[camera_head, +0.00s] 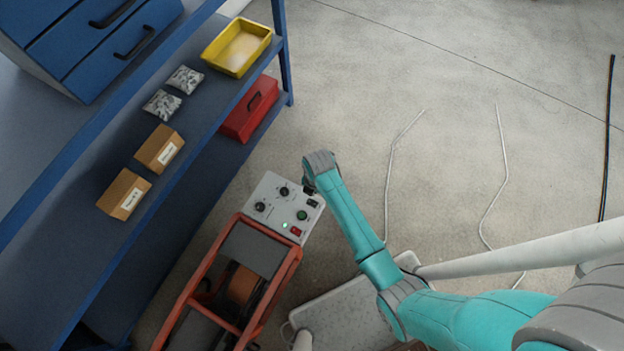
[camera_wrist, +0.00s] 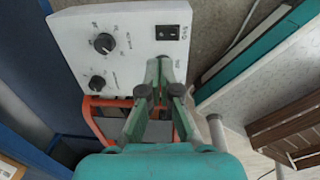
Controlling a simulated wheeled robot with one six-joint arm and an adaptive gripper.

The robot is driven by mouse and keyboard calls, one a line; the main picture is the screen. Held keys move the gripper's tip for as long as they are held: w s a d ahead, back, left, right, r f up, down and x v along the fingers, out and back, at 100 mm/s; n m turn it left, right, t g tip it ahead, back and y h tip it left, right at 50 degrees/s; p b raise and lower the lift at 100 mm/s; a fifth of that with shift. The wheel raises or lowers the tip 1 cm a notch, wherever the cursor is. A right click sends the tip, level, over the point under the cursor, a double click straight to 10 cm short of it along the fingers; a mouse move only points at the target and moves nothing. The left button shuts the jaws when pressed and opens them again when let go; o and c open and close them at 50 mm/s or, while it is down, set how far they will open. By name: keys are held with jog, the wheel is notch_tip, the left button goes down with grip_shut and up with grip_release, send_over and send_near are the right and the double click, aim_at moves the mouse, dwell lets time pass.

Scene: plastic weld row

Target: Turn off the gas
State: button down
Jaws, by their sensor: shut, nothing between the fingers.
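A white control panel (camera_head: 272,187) sits on an orange-framed machine (camera_head: 204,268). In the head view it carries two black knobs, a black switch (camera_head: 312,203), a green button (camera_head: 302,215), a red switch (camera_head: 296,231) and a small lit green lamp (camera_head: 284,226). In the wrist view the panel (camera_wrist: 130,25) shows the upper knob (camera_wrist: 104,43), the lower knob (camera_wrist: 97,83) and a black rocker switch (camera_wrist: 167,33). Its small lettering is unreadable. My gripper (camera_wrist: 159,72) is shut and empty, its tips over the panel just below the rocker, hiding the lower controls. Contact cannot be told.
A blue shelf rack (camera_head: 189,100) stands at the left with cardboard boxes, bags, a yellow tray (camera_head: 265,42) and a red case (camera_head: 250,108). A pale grey slab (camera_head: 340,312) lies beside the machine. Thin cables lie on the floor at the right. The floor beyond the panel is open.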

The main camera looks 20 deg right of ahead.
jog(key=shift+w+a+r, duration=0.1)
jog(key=shift+a+r, duration=0.05)
jog(key=shift+r, duration=1.6)
